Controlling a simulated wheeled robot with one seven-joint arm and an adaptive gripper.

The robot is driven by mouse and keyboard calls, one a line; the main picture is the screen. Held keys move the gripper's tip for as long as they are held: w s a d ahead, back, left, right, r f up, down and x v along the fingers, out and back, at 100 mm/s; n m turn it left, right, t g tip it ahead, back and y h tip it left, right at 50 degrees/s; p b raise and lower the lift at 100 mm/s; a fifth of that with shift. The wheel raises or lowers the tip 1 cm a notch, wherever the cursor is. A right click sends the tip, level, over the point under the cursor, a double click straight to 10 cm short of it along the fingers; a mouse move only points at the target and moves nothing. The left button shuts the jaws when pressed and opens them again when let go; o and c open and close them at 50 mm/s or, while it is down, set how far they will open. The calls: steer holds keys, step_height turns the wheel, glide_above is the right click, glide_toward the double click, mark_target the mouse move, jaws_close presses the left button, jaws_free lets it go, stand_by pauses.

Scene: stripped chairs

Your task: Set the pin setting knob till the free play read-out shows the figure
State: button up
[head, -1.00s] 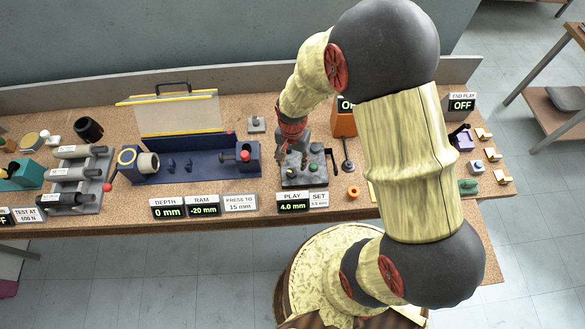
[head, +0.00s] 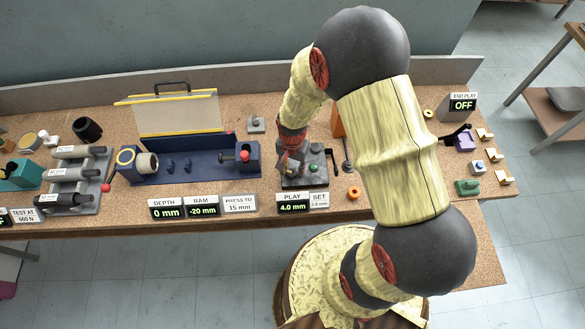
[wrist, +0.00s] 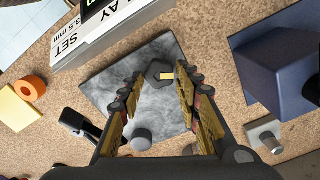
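The grey fixture (head: 318,181) stands near the bench's middle, with small knobs on top. Its PLAY read-out (head: 293,207) shows 4.0 mm. The SET card (head: 319,200) beside it reads 3.5 mm in the wrist view (wrist: 75,42). A dark hexagonal knob (wrist: 158,75) with a yellow mark sits on the grey plate (wrist: 103,88) in the wrist view. My gripper (wrist: 163,82) is open, its fingertips on either side of that knob; contact cannot be told. In the head view my gripper (head: 286,168) is low over the fixture's left part and partly hides it.
A blue press (head: 195,165) stands to the left, close beside the fixture. An orange ring (head: 354,192) lies to the right. Grey cylinders (head: 75,172) are on the far left. An OFF read-out (head: 462,104) and small parts are on the right. My arm hides part of the bench.

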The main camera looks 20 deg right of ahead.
steer(key=c, duration=0.8)
steer(key=shift+o, duration=0.2)
steer(key=shift+n, duration=0.3)
steer(key=n, duration=0.4)
steer(key=shift+a+p, duration=0.1)
steer(key=shift+p, duration=0.25)
steer(key=n, duration=0.5)
steer(key=shift+a+n, duration=0.1)
steer(key=shift+n, duration=0.3)
steer(key=o, duration=1)
steer(key=shift+o, duration=0.8)
